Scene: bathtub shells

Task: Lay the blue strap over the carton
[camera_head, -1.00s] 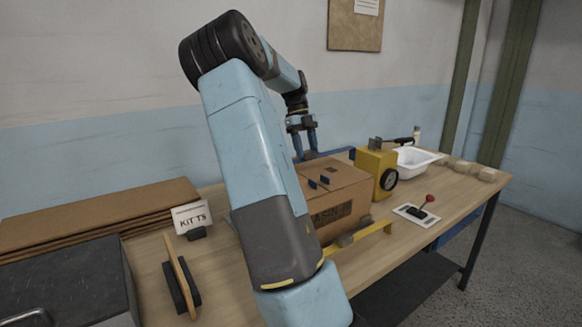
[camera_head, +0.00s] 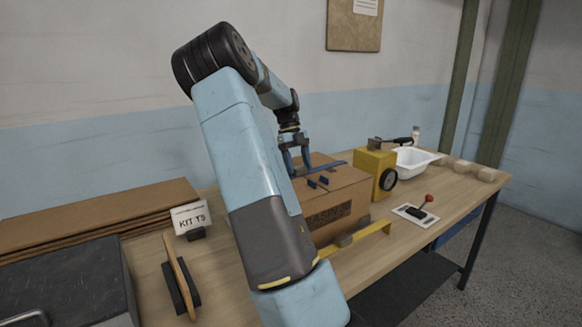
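The carton (camera_head: 345,195) is a brown box with dark printing on its front, on the wooden bench right of my forearm. The blue strap (camera_head: 332,165) runs across the far part of its top, slanting up to the right. My gripper (camera_head: 296,168) is over the carton's back left part, fingers pointing down. It appears shut on the strap near its left part, since the two shift together. The exact grip is too small to see clearly. I cannot tell whether the strap touches the carton. My arm hides the carton's left side.
Small dark blue pieces (camera_head: 318,183) stand on the carton's top. A yellow block with a black dial (camera_head: 374,174) is close to its right. A yellow strip (camera_head: 362,238) lies in front. A white basin (camera_head: 417,160) and red-knobbed lever (camera_head: 428,199) are farther right.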

